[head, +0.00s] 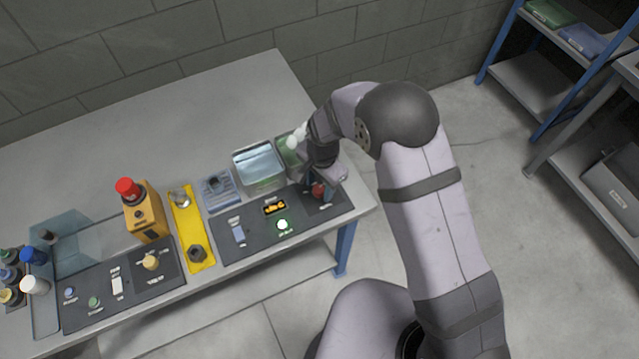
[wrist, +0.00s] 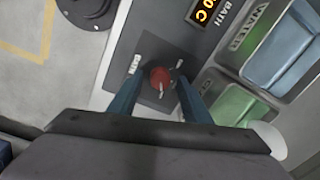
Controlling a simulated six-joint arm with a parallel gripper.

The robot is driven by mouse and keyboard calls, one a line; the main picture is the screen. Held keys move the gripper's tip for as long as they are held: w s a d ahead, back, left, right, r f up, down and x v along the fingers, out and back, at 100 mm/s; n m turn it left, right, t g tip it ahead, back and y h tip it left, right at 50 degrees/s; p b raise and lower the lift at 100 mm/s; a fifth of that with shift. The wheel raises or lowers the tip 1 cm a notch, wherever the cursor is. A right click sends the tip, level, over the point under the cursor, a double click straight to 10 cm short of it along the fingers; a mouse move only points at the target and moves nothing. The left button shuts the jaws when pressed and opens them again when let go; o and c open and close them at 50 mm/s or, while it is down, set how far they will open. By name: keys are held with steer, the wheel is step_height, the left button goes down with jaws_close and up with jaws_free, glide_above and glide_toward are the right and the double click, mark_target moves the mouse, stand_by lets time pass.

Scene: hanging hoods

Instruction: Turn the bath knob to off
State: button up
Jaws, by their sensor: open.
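The bath knob is a small round red knob (wrist: 160,76) on a dark plate labelled BATH, at the middle of the wrist view. A white mark shows on its lower edge and another white mark lies on the plate to its upper right. My gripper (wrist: 160,84) is open, with one blue finger on each side of the knob. I cannot tell whether the fingers touch it. In the head view my gripper (head: 322,180) is over the red knob (head: 319,189) at the right end of the control panel, partly hiding it.
An orange-lit BATH display (wrist: 203,12) sits beside the knob plate. A water tub (head: 259,168) and a green tub (head: 290,155) stand close behind. The table's right edge is close by.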

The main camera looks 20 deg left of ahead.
steer(key=c, duration=1)
steer(key=shift+c, duration=0.2)
